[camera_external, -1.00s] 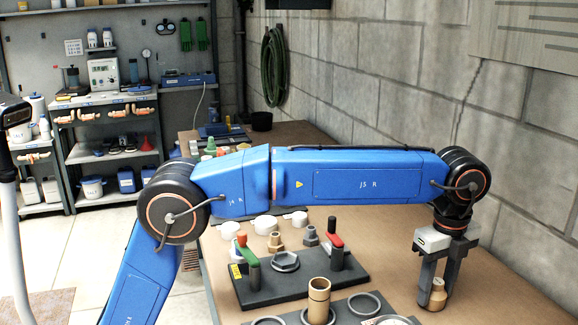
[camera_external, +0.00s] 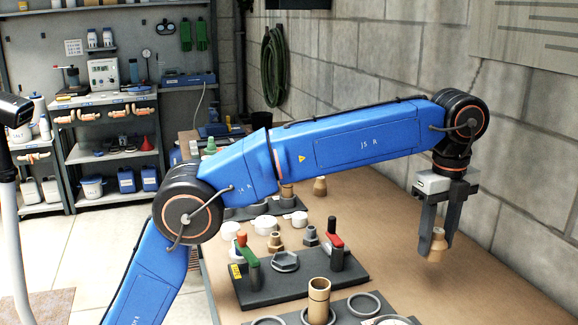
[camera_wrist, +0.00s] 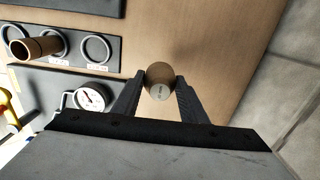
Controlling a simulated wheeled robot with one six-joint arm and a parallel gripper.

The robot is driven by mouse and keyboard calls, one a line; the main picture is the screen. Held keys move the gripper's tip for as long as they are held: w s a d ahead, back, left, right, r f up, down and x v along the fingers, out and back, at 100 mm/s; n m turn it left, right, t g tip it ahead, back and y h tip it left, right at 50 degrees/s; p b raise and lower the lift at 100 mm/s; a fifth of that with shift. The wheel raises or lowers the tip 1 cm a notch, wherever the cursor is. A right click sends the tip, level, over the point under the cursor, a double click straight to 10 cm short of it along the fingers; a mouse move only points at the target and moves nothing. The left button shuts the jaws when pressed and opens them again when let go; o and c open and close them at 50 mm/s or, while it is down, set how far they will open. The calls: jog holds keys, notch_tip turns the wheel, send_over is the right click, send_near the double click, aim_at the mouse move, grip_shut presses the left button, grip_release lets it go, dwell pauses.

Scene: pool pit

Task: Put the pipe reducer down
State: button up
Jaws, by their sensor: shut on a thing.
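The pipe reducer (camera_external: 437,243) is a small tan, stepped round piece. My gripper (camera_external: 434,235) is shut on it and holds it upright above the brown bench top (camera_external: 455,290) at the right, near the block wall. In the wrist view the reducer (camera_wrist: 160,82) sits between the two dark fingertips of my gripper (camera_wrist: 160,85), seen from its end, with bare bench top behind it.
A dark board (camera_external: 300,289) with a red-handled and a green-handled valve stands left of my gripper. In front is a grey ring board (camera_external: 345,303) holding an upright tan tube (camera_external: 318,300). Bench around the reducer is clear.

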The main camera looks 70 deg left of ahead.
jog(key=s+a, duration=0.3)
jog(key=a, duration=3.3)
jog(key=shift+w+a+f, duration=0.1)
jog(key=shift+f, duration=2.35)
jog(key=shift+a+f, duration=0.1)
jog(key=shift+f, duration=2.35)
jog(key=shift+f, duration=0.1)
jog(key=o, duration=1.1)
notch_tip(320, 180, up, 12)
jog(key=shift+r, duration=0.1)
